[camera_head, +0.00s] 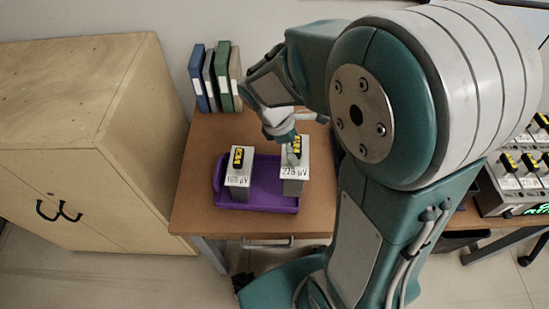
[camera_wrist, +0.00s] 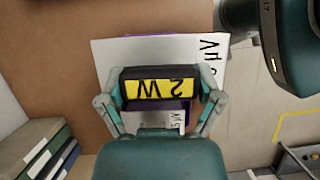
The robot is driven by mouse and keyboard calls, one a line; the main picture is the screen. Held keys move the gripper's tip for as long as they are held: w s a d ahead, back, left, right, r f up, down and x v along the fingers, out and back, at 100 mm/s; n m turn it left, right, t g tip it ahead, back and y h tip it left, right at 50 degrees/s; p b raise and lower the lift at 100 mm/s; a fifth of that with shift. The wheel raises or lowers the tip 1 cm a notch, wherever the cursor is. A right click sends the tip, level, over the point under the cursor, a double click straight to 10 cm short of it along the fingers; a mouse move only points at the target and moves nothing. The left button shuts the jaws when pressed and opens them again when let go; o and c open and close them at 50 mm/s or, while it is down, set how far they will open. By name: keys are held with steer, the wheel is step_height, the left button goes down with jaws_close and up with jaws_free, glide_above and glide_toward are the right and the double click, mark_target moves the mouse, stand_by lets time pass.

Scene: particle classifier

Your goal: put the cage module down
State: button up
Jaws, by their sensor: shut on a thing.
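My gripper (camera_head: 291,143) is shut on the dark handle of a pale cage module (camera_head: 295,183) marked "275 µV". In the wrist view the fingers (camera_wrist: 160,97) close around this handle, which bears a yellow label; the module's pale top (camera_wrist: 112,56) spreads beyond it. The module is upright over the right part of a purple tray (camera_head: 262,204). I cannot tell whether its base touches the tray. A second module (camera_head: 238,182), marked "105 µV", stands upright on the tray's left part, apart from the held one.
The tray lies on a brown table (camera_head: 190,215). Several binders (camera_head: 216,78) stand at its back left. A wooden cabinet (camera_head: 85,120) is left of the table. More modules (camera_head: 525,175) sit on equipment at far right. Some bare table shows left of the tray.

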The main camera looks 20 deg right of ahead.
steer(key=w+a+f, duration=0.3)
steer(key=w+f, duration=0.1)
steer(key=f, duration=0.5)
steer(key=shift+a, duration=0.25)
steer(key=shift+f, duration=0.2)
steer(key=o, duration=1.1)
steer(key=shift+f, duration=0.1)
steer(key=v, duration=1.2)
steer(key=s+d+r+m+t+y, duration=0.1)
steer(key=s+r+m+t, duration=0.1)
steer(key=s+r+m, duration=0.2)
steer(key=s+d+r+m+t+y, duration=0.1)
steer(key=s+r+m+t, duration=0.2)
steer(key=s+r+m, duration=0.1)
steer(key=s+d+r+m+t+y, duration=0.2)
steer(key=s+r+m, duration=0.2)
steer(key=s, duration=0.4)
steer(key=shift+r+m, duration=0.2)
steer(key=shift+m, duration=0.5)
